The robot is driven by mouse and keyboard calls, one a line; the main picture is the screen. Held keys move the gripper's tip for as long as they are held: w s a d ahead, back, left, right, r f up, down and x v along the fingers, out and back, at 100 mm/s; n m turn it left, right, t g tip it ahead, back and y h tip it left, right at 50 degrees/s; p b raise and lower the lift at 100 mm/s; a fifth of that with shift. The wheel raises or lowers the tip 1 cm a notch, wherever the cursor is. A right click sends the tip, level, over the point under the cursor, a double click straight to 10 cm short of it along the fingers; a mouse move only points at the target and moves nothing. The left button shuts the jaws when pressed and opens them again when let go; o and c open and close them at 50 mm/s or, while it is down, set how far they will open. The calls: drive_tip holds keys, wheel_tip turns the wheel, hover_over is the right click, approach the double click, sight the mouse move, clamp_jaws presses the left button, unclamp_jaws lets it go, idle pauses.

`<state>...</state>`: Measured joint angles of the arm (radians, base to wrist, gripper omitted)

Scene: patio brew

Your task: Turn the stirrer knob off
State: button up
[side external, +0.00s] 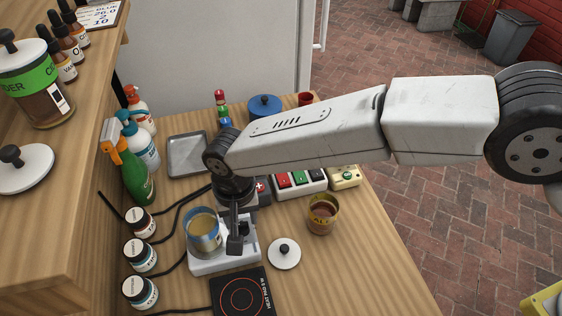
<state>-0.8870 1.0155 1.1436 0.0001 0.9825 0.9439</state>
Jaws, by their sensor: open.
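The stirrer (246,256) is a white, flat-based unit on the wooden table. My gripper (236,246) points down over the right part of the stirrer, just right of the beaker. It is open, though its fingers overlap in this view. I cannot tell whether my fingers touch the stirrer.
A black heat pad (240,299) lies in front of the stirrer. A white lid (284,255) and an amber cup (322,215) are to the right. Labelled jars (139,255) and cables are left. A button box (299,182) sits behind. The table's front right is clear.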

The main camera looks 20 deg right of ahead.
sight(243, 223)
drive_tip(key=shift+r, duration=2.75)
drive_tip(key=shift+d, duration=0.1)
drive_tip(key=shift+w+d, duration=0.2)
drive_tip(key=shift+d, duration=0.05)
drive_tip(key=w+d+r+t, duration=0.1)
drive_tip(key=w+d+r, duration=0.1)
drive_tip(key=d, duration=1.1)
drive_tip(key=w+d+r, duration=0.1)
drive_tip(key=w+d, duration=0.1)
drive_tip(key=d, duration=1)
drive_tip(key=s+d, duration=0.6)
drive_tip(key=d, duration=0.4)
drive_tip(key=s+d+f+t, duration=0.1)
drive_tip(key=s+d, duration=0.6)
drive_tip(key=d, duration=0.2)
drive_tip(key=shift+s+d+n+t, duration=0.15)
drive_tip(key=shift+d+n+t, duration=0.15)
drive_tip(key=shift+d, duration=0.05)
